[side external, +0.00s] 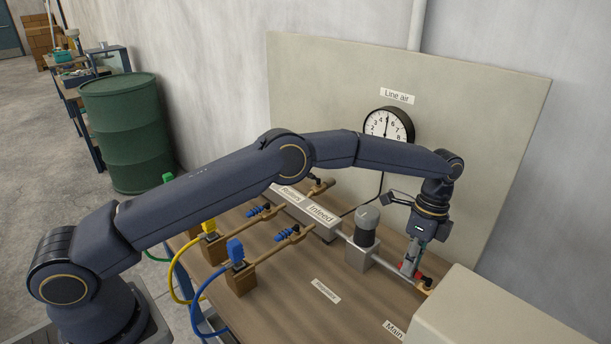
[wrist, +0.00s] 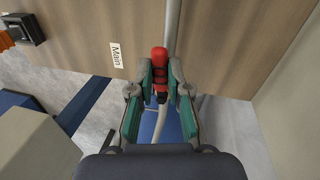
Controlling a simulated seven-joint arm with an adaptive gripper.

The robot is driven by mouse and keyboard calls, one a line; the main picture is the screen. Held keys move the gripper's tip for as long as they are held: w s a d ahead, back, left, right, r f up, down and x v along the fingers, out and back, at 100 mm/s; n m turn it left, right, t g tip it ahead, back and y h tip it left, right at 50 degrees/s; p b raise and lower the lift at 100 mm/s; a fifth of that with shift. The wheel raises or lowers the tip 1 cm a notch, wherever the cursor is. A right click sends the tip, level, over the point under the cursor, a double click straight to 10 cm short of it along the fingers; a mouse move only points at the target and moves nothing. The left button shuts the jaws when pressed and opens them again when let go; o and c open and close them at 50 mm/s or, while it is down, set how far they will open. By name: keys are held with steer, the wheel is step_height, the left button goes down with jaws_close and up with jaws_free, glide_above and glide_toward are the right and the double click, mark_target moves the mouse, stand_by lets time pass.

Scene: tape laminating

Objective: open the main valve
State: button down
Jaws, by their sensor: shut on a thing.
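The main valve shows as a red handle (wrist: 159,58) in the wrist view, beside the grey pipe. In the side external view its red handle (side external: 427,282) is partly hidden by my fingers, at the right end of the pipe. My gripper (side external: 409,270) points down at it, with its fingers on either side of the red handle. In the wrist view my gripper (wrist: 160,82) is shut on the handle's lower part. The "Main" label (side external: 394,329) lies on the bench in front; it also shows in the wrist view (wrist: 116,55).
A pale box (side external: 480,315) stands close on the right. A round gauge (side external: 388,125) hangs on the back panel, needle roughly upright. Blue (side external: 235,250) and yellow (side external: 209,227) hose fittings are at left.

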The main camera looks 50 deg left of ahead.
steer(key=shift+w+m, duration=0.25)
steer(key=shift+m, duration=0.25)
steer(key=c, duration=1.1)
jaws_free()
step_height(320, 180, up, 10)
steer(key=shift+r, duration=0.1)
